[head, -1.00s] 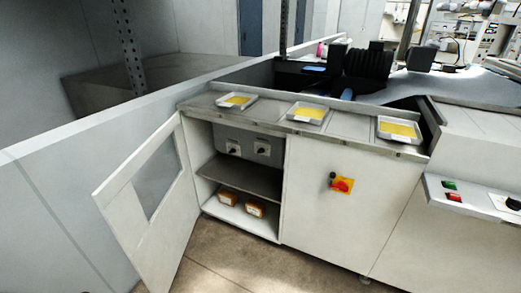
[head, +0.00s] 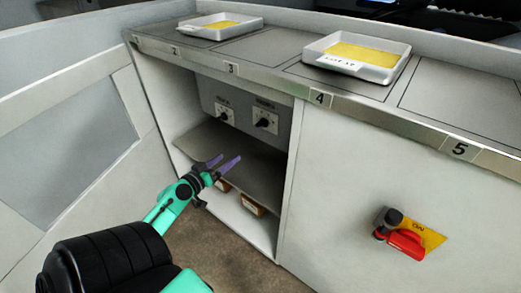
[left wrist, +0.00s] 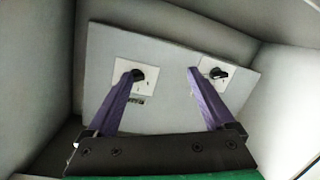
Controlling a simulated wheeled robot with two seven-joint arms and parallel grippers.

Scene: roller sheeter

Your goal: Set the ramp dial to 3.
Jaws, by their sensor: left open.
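Two black dials on pale square plates are on a grey panel inside the open cabinet: a left dial (head: 224,115) and a right dial (head: 264,123). Small labels above them are too blurred to read, so I cannot tell which is the ramp dial. My left gripper (head: 230,159) is open and empty at the cabinet opening, below and in front of the dials. In the left wrist view, one purple finger of it (left wrist: 163,72) overlaps a dial (left wrist: 138,75); the other finger's tip is near the second dial (left wrist: 218,73). Contact cannot be told. My right gripper is not in view.
A shelf (head: 215,145) is below the dials, with brown blocks (head: 252,205) under it. The open cabinet door (head: 75,150) stands at left. A red switch on a yellow plate (head: 405,240) is on the right front. White trays (head: 390,75) sit on the counter.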

